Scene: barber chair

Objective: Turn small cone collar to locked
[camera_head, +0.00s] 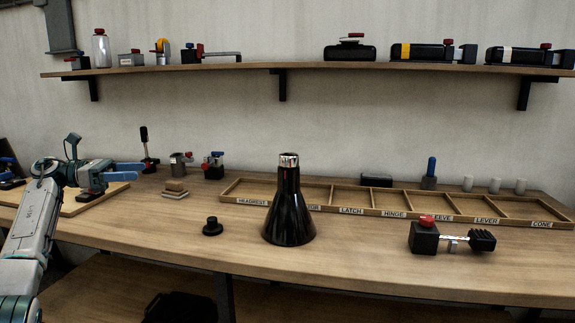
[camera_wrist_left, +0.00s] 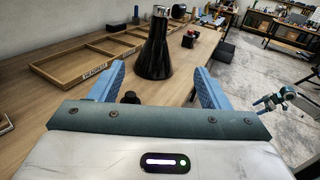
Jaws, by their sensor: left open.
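A glossy black cone (camera_head: 289,212) stands upright on the workbench near the middle, with a shiny silver collar (camera_head: 289,160) around its narrow top. In the left wrist view the cone (camera_wrist_left: 155,55) stands ahead between my blue fingers, and the collar (camera_wrist_left: 160,11) is at the top edge. Which way the collar is turned I cannot tell. My left gripper (camera_head: 135,171) is open and empty at the left of the bench, well apart from the cone. In the left wrist view a teal and white arm part (camera_wrist_left: 283,95) shows at the right; its jaws are unclear.
A labelled wooden tray (camera_head: 335,208) lies behind the cone. A black knob (camera_head: 212,227) stands left of it, and a black clamp with a red knob (camera_head: 425,236) right of it. Small fixtures stand at the back left. A shelf (camera_head: 265,66) hangs above.

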